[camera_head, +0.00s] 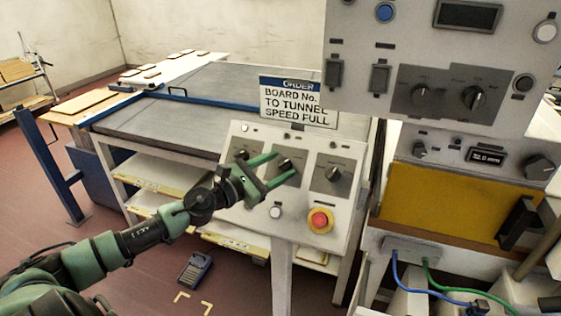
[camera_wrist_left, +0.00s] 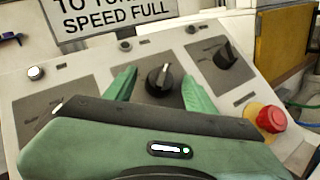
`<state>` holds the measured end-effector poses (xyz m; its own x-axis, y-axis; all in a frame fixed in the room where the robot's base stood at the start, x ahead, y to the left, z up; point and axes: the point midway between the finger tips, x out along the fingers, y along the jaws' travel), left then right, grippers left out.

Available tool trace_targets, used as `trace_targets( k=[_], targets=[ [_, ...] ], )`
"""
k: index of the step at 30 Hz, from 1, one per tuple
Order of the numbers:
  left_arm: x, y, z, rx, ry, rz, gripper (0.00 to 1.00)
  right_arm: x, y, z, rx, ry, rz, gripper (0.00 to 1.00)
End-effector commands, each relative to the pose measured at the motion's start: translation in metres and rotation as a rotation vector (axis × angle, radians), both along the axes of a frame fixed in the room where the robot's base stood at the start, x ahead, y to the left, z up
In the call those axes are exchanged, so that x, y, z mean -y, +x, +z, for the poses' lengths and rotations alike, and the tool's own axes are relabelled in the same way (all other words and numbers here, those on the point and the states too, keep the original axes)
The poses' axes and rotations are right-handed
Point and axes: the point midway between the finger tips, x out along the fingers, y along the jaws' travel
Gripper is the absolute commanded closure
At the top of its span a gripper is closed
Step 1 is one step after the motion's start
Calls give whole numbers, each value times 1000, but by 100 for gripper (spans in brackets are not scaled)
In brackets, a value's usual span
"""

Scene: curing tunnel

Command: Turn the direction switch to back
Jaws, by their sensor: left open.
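A sloped white control panel (camera_head: 305,225) carries three black rotary switches on grey plates. The middle switch (camera_head: 285,165) is at the tips of my left gripper (camera_head: 287,166), which is open, with one green finger on each side. In the left wrist view the middle switch (camera_wrist_left: 160,79) stands between the two fingers, its white-marked handle tilted to the upper right. I see gaps between it and the fingers; contact cannot be told. The right-hand switch (camera_head: 333,174) shows clear, and the left-hand switch is partly hidden behind my gripper. The labels are too small to read.
A red emergency stop button (camera_head: 320,220) on a yellow base and a white button (camera_head: 275,212) sit low on the panel. An order sign (camera_head: 298,101) stands behind its top edge. An upper control box (camera_head: 430,70) overhangs at the right. A roller table (camera_head: 180,125) lies behind.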

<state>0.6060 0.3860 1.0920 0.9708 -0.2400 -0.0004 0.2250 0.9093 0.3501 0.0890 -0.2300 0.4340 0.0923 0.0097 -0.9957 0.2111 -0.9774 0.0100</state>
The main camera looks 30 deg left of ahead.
Motion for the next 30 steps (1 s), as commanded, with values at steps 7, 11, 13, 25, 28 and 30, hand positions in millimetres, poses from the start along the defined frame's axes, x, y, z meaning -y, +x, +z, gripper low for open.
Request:
trace_targets(
  k=[7, 11, 13, 25, 28, 30],
  targets=[
    [3, 10, 1, 0, 1, -2, 45, 0, 2, 5, 4, 0, 1, 100],
    [3, 10, 0, 0, 1, -2, 45, 2, 2, 5, 4, -2, 2, 100],
    [3, 10, 0, 0, 1, -2, 45, 4, 2, 5, 3, -5, 2, 100],
    [3, 10, 0, 0, -1, 0, 100, 7, -2, 5, -2, -8, 3, 100],
    [4, 10, 1, 2, -11, 9, 100, 7, -2, 7, -2, -8, 2, 100],
    [4, 10, 1, 4, -24, 21, 100, 7, -2, 10, -2, -8, 2, 100]
  ],
)
